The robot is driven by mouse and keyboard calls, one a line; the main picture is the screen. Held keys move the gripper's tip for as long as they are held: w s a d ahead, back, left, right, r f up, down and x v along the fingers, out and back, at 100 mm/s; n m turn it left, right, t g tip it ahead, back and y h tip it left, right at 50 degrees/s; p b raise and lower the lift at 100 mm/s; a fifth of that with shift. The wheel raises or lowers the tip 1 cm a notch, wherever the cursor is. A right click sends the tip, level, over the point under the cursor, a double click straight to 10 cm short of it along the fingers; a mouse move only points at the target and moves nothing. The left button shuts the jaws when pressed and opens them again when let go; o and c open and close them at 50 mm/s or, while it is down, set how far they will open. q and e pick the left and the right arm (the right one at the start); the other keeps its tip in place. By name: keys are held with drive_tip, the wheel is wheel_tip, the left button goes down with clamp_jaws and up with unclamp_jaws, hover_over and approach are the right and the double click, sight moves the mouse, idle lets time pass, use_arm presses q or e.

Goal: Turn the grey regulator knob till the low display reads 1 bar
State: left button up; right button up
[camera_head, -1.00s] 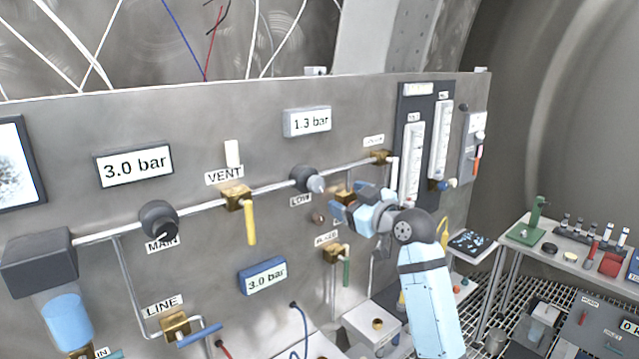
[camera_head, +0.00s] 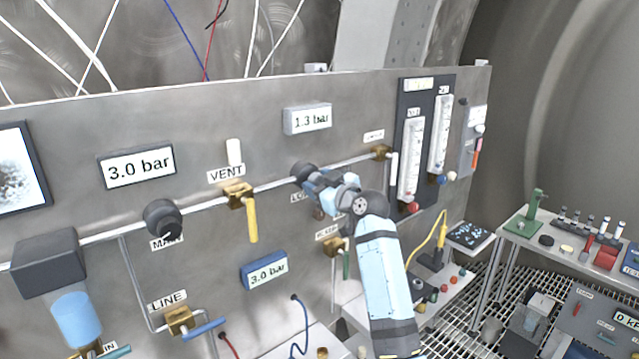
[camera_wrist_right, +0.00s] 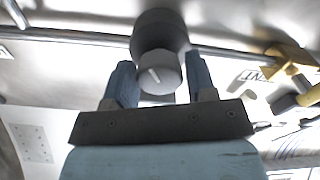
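The grey regulator knob (camera_wrist_right: 158,74) sticks out of its dark regulator body (camera_head: 303,171) on the pipe, above the partly covered LOW label. A white mark shows on its face in the right wrist view. My right gripper (camera_head: 316,182) is at the knob, and its arm hides part of it in the head view. In the right wrist view the blue fingers (camera_wrist_right: 161,82) stand open on either side of the knob, very close to it; I see no clear grip. The low display (camera_head: 307,118) reads 1.3 bar. My left gripper is not in view.
The MAIN regulator (camera_head: 163,218), the yellow-handled VENT valve (camera_head: 251,218) and a 3.0 bar display (camera_head: 137,166) are to the left. A blue-framed gauge (camera_head: 264,272) also reads 3.0 bar. Flow meters (camera_head: 411,158) stand to the right. A bench (camera_head: 560,250) is at far right.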

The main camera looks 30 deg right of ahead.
drive_tip(key=c, duration=0.5)
drive_tip(key=shift+f+n+b, duration=0.15)
drive_tip(key=shift+n+b, duration=0.75)
drive_tip(key=shift+n, duration=0.1)
drive_tip(key=shift+n+b, duration=0.4)
drive_tip(key=shift+n, duration=1.5)
drive_tip(key=o, duration=0.9)
drive_tip(key=shift+o, duration=0.2)
